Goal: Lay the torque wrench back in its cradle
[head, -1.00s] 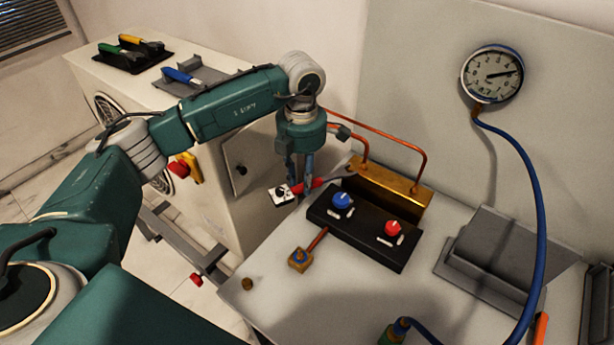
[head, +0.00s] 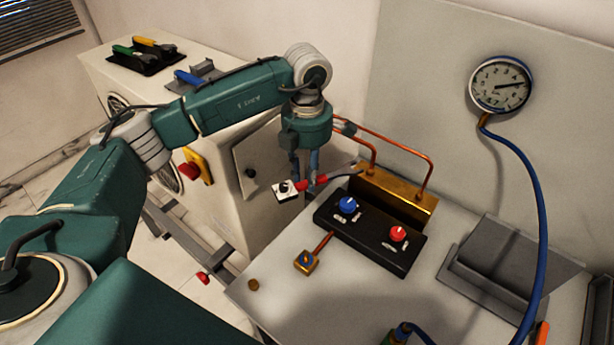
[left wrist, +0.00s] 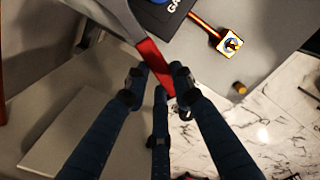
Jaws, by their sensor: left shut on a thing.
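My left gripper (head: 305,180) is shut on the red handle of the torque wrench (head: 318,181), above the left edge of the bench. The dark shaft of the wrench points right, toward the brass block. In the left wrist view the red handle (left wrist: 152,62) passes between the fingers (left wrist: 160,85), and the grey shaft runs to the upper left. A grey, trough-like stand (head: 500,265), which looks like a cradle, is empty on the bench at right. I cannot tell for certain that it is the wrench's cradle. My right gripper is not in view.
A black panel (head: 365,245) with a blue knob (head: 347,205) and red knob (head: 398,233) sits before the brass block (head: 395,200) with copper pipes. A blue hose (head: 540,220) hangs from the gauge (head: 500,85). The front of the bench is mostly clear.

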